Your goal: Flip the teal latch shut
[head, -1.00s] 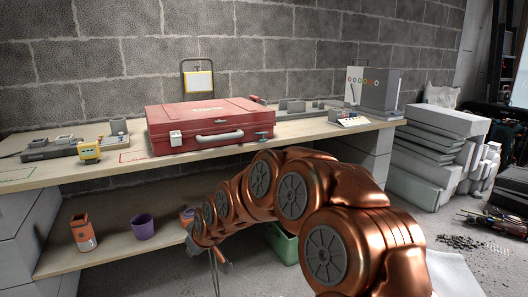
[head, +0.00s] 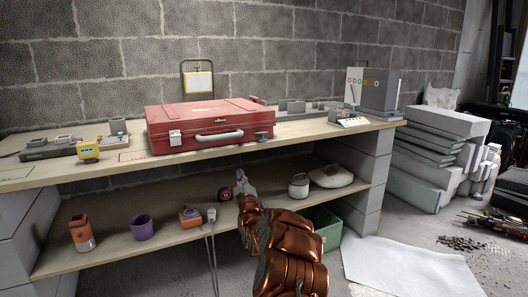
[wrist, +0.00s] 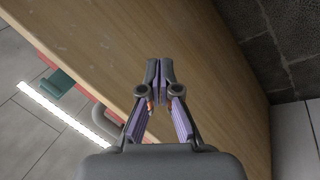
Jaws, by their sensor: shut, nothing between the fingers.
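The teal latch (head: 262,139) is at the right of the front face of the closed red case (head: 211,113) on the benchtop. It juts outward from the case. In the wrist view the teal latch (wrist: 62,82) sticks out past the benchtop edge, at left, beside the grey handle (wrist: 106,119). My gripper (head: 241,175) is below the benchtop, above the lower shelf, and lower than the latch. Its fingers (wrist: 160,68) are shut with nothing between them, apart from the latch. A pale latch (head: 175,138) is at the front left of the case.
The benchtop (head: 300,131) overhangs my gripper; its wooden underside (wrist: 205,55) fills much of the wrist view. The lower shelf (head: 180,229) holds an orange holder (head: 81,233), a purple cup (head: 142,228) and a white pot (head: 298,187). A green bin (head: 322,229) stands below.

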